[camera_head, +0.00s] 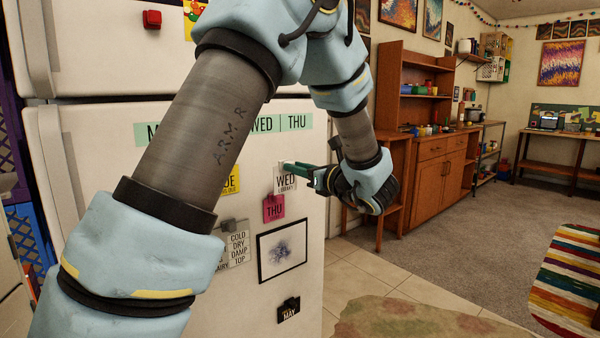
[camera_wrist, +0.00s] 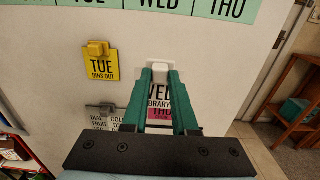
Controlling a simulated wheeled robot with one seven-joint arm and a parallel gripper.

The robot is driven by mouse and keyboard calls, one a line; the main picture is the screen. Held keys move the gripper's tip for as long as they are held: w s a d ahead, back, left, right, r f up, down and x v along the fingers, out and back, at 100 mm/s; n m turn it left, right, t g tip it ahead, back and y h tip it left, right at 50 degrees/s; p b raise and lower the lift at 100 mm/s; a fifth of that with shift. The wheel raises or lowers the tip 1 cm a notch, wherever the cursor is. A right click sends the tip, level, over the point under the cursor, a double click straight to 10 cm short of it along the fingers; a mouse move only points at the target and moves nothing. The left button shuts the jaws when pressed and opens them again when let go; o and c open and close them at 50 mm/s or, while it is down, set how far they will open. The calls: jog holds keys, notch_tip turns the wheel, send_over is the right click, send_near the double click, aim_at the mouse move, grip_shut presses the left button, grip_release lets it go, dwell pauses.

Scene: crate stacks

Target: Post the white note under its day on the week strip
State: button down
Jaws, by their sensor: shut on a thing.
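The white note (camera_head: 285,180) reads WED LIBRARY. It hangs upright at the fridge door, with a pale magnet at its top; I cannot tell if it touches the door. My gripper (camera_head: 289,165) reaches in from the right and is shut on that magnet. In the wrist view my gripper's green fingers (camera_wrist: 161,72) close on the magnet and cover part of the note (camera_wrist: 157,92). The green week strip (camera_head: 280,123) runs above, with WED and THU showing; my arm hides its middle. In the wrist view the strip (camera_wrist: 140,5) shows TUE, WED and THU, with WED above the note.
A yellow TUE note (camera_wrist: 101,65) hangs left of the white note. A pink THU note (camera_head: 273,208) hangs just below it. Lower are a word list (camera_head: 237,245), a framed picture (camera_head: 282,250) and a black MAY tag (camera_head: 289,309). The door between strip and note is bare.

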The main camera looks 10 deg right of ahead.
jog(key=shift+x, duration=4.25)
jog(key=shift+w+a, duration=0.2)
jog(key=shift+w, duration=0.05)
jog(key=c, duration=0.6)
grip_release()
jog(key=shift+f, duration=0.1)
jog(key=shift+v, duration=3.55)
